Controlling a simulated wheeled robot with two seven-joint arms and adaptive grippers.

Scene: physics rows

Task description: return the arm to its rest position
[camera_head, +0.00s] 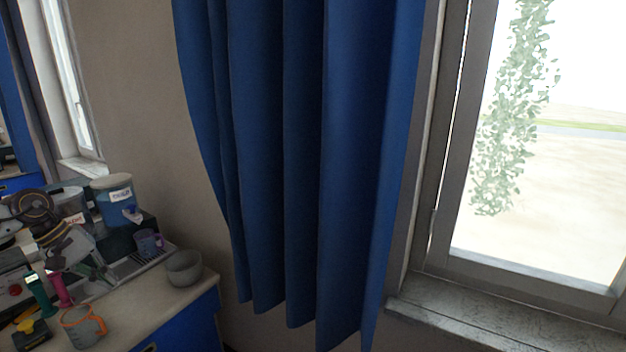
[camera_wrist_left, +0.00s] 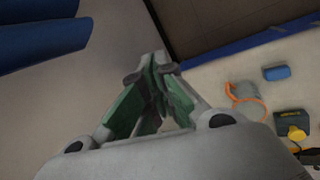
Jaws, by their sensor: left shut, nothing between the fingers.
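My left gripper (camera_wrist_left: 153,75) shows in the left wrist view, with green inner pads on grey fingers. Its fingertips are together and nothing is held between them. In that view it hangs over a plain floor-like surface, left of the worktop in the picture. I cannot make out either gripper in the head view. My right gripper is not in view.
The worktop (camera_head: 135,305) at lower left holds a grey bowl (camera_head: 185,268), an orange-handled mug (camera_head: 82,327), a blue container (camera_head: 116,202) and dense clutter. A blue curtain (camera_head: 300,150) hangs mid-picture. A window sill (camera_head: 480,318) is at right.

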